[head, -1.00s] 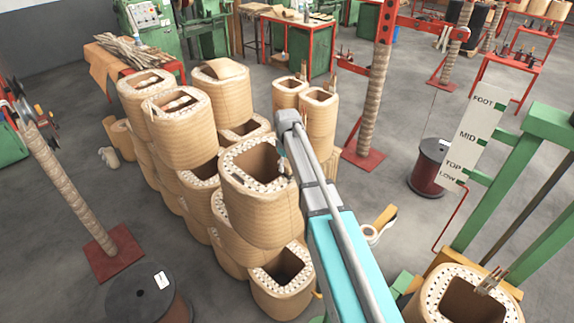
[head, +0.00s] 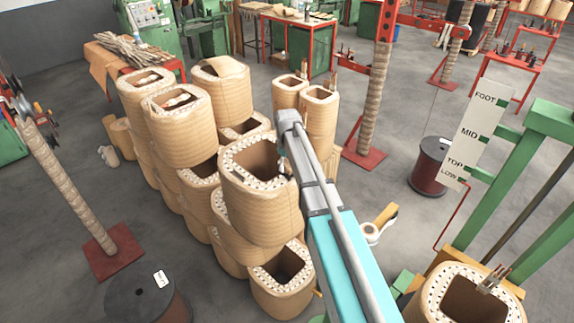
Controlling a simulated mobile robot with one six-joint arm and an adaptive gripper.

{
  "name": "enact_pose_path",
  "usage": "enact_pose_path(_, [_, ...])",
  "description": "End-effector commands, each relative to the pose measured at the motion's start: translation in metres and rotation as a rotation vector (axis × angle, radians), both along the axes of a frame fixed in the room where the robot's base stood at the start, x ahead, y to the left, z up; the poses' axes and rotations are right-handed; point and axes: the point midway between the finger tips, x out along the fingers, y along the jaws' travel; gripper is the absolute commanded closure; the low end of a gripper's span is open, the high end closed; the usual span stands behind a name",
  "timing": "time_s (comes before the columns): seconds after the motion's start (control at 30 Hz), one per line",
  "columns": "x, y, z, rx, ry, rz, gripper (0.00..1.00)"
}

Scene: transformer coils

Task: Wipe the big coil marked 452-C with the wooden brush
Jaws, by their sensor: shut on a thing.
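Several big tan coils with square openings stand in stacks in the middle of the head view. The raised coil beside my arm (head: 262,215) is the nearest high one. No 452-C mark can be read on any coil, so I cannot tell which one bears it. My arm reaches up from the bottom of the view to this coil and covers its right side. Only a small dark part of my gripper (head: 283,165) shows, left of the arm at the coil's opening. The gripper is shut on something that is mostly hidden. The wooden brush cannot be made out.
A green frame (head: 548,122) with a board marked FOOT, MID, TOP and LOW (head: 472,135) stands at right, above another coil (head: 435,292). A dark spool (head: 150,295) is at front left. Grey floor is open between.

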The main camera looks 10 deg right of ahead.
Motion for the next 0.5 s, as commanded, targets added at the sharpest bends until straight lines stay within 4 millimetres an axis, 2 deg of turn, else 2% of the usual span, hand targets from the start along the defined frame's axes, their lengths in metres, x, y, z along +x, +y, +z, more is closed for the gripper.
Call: enact_pose_path(0.5, [-0.0053, -0.0034, -0.0028, 0.0, 0.0, 0.0, 0.89])
